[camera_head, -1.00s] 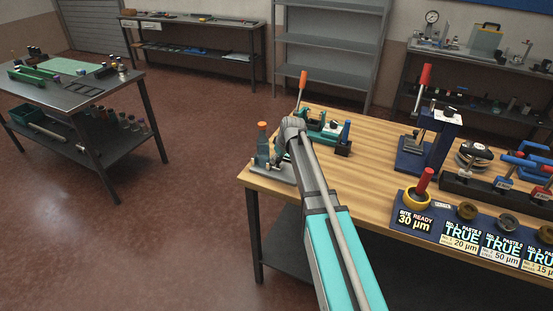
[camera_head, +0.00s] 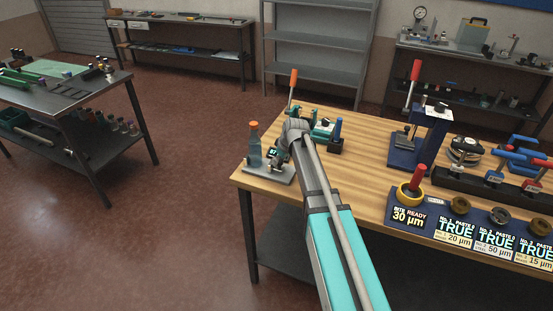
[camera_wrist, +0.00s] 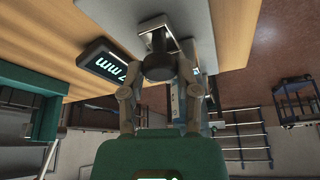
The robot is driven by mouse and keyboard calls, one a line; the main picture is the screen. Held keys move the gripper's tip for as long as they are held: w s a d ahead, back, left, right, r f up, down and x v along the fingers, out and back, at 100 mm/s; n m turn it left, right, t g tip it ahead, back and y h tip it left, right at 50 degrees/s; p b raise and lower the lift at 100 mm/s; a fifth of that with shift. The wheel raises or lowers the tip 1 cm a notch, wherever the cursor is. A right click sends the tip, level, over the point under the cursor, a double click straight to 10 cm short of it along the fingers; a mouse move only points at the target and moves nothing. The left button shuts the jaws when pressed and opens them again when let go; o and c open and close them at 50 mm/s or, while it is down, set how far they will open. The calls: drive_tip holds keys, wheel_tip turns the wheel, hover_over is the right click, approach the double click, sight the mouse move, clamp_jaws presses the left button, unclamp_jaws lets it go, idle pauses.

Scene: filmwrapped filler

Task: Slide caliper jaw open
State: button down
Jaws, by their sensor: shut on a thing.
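The caliper stands on a grey base plate (camera_head: 262,174) at the near left corner of the wooden bench. In the head view it has a blue-grey upright piece with an orange top (camera_head: 254,142) and a small dark display (camera_head: 273,153). The wrist view shows the display (camera_wrist: 107,62) with "mm" on it, and the base plate (camera_wrist: 198,22) beyond. My gripper (camera_wrist: 160,82) is shut on a dark round-ended piece (camera_wrist: 157,66), apparently the caliper's sliding jaw. In the head view my wrist hides the gripped part. The jaw gap is not clearly visible.
A green device with an orange-tipped lever (camera_head: 293,85) stands just behind my wrist. A blue press (camera_head: 424,138) and a blue display board (camera_head: 470,225) are farther right. Floor lies open to the left.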

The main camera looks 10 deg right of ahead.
drive_tip(key=shift+d, duration=0.1)
drive_tip(key=shift+w, duration=0.1)
drive_tip(key=shift+c, duration=2.2)
unclamp_jaws()
drive_tip(key=shift+o, duration=0.5)
drive_tip(key=s+d+m+g+h, duration=0.1)
drive_tip(key=s+m, duration=0.2)
drive_tip(key=s, duration=1)
drive_tip(key=s+d+f+m+g+h, duration=0.1)
drive_tip(key=s+m, duration=0.3)
drive_tip(key=s, duration=1)
drive_tip(key=shift+s+f+g+h, duration=0.2)
drive_tip(key=shift+s+g+h, duration=0.1)
drive_tip(key=shift+g, duration=0.5)
drive_tip(key=shift+w, duration=0.1)
